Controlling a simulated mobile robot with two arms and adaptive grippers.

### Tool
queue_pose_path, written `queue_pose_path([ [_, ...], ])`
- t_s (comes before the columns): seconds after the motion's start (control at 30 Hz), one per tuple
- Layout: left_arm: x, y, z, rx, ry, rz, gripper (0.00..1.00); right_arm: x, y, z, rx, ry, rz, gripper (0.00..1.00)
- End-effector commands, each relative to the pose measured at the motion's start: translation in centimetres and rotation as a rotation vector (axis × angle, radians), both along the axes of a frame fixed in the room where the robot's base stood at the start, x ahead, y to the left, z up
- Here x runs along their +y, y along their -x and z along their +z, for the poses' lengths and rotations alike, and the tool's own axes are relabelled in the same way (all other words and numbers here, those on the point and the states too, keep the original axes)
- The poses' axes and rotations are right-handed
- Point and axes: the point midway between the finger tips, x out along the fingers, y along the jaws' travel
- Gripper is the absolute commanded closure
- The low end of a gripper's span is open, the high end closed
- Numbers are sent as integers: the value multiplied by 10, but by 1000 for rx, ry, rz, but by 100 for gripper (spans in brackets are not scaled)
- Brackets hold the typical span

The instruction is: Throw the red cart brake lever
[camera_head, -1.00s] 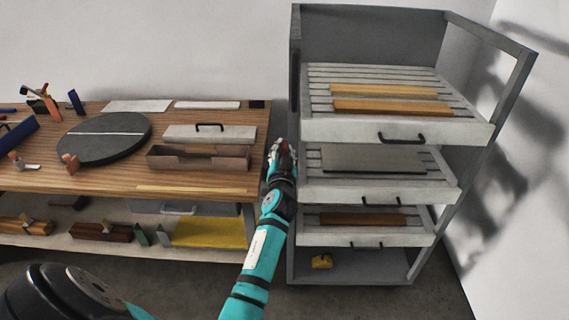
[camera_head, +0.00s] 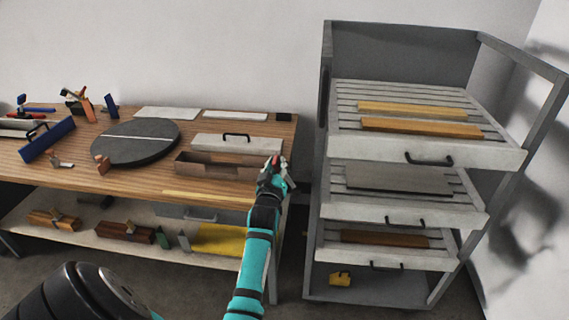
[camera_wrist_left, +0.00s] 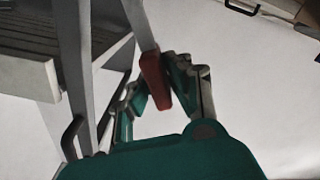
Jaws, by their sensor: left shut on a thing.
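The brake lever shows in the left wrist view as a grey bar with a red grip (camera_wrist_left: 153,72) at its end. My left gripper (camera_wrist_left: 166,80) is shut on the red grip, with a finger on each side of it. In the head view my left gripper (camera_head: 273,166) is in front of the workbench's right end, left of the grey cart (camera_head: 318,200). Only a little red shows among its fingers there, and the rest of the lever is hidden. My right gripper is not in view.
The wooden workbench (camera_head: 60,165) holds a dark round disc (camera_head: 135,143), a brown open box (camera_head: 215,165) and several tools. The cart has slatted drawers with boards; its top drawer front (camera_head: 440,152) sticks out. A floor gap separates bench and cart.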

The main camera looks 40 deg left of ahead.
Motion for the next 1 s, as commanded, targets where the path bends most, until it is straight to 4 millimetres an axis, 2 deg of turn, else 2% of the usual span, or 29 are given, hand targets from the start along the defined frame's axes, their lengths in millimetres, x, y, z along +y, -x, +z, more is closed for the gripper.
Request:
queue_pose_path([
  [0.3, 7, 4, -4, -47, 73, 0, 100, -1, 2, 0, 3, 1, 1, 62],
  [0.73, 8, 5, -6, -53, 84, 0, 100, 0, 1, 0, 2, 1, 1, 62],
  [0.77, 8, 5, -6, -53, 84, 0, 83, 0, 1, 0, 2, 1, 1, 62],
  [0.8, 8, 5, -6, -52, 83, 0, 78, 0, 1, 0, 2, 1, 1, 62],
  [0.93, 8, 5, -6, -51, 82, 0, 62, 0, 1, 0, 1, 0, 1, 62],
  [1.0, 8, 5, -6, -50, 82, 0, 62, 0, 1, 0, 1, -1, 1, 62],
])
